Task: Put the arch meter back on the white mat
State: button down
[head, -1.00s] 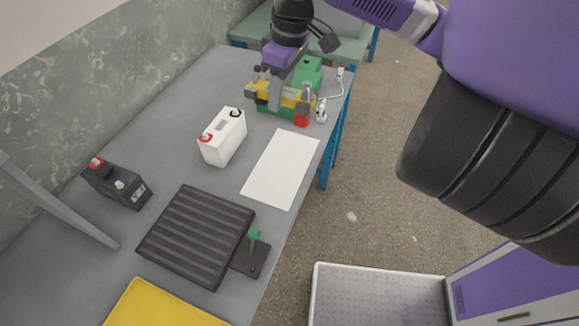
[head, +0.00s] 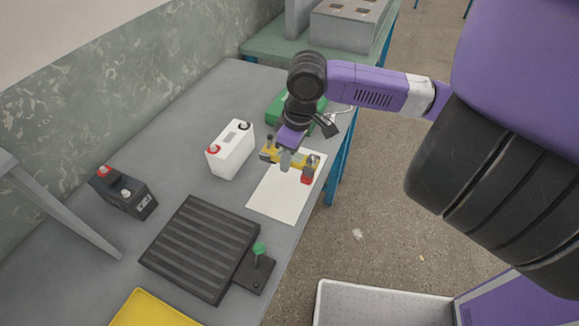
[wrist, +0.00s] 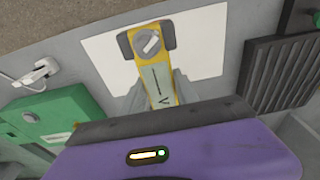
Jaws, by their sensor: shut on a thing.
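The arch meter (head: 297,160) is a yellow bar with a grey dial and dark end pieces, one end red. It also shows in the wrist view (wrist: 157,70) with a grey display face. My gripper (head: 286,158) is shut on it; in the wrist view the fingers (wrist: 160,95) close on its sides. The white mat (head: 275,200) lies on the grey table, and the meter is over its far end. The mat also shows in the wrist view (wrist: 205,45). I cannot tell whether the meter touches the mat.
A white battery (head: 230,150) stands left of the mat, and a black battery (head: 124,192) farther left. A ribbed black tray (head: 200,248) with a green-knobbed lever (head: 259,262) is nearer. A green box (head: 283,107) and a white clamp-like part (wrist: 36,75) are beyond the meter.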

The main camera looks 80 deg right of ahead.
aim_at(296, 157)
jog(key=shift+f, duration=2.05)
jog(key=shift+f, duration=0.1)
jog(key=c, duration=0.9)
grip_release()
jog(key=r, duration=0.4)
jog(key=s+r, duration=0.1)
jog(key=r, duration=0.7)
jog(key=shift+s+a, duration=0.2)
jog(key=shift+s, duration=0.15)
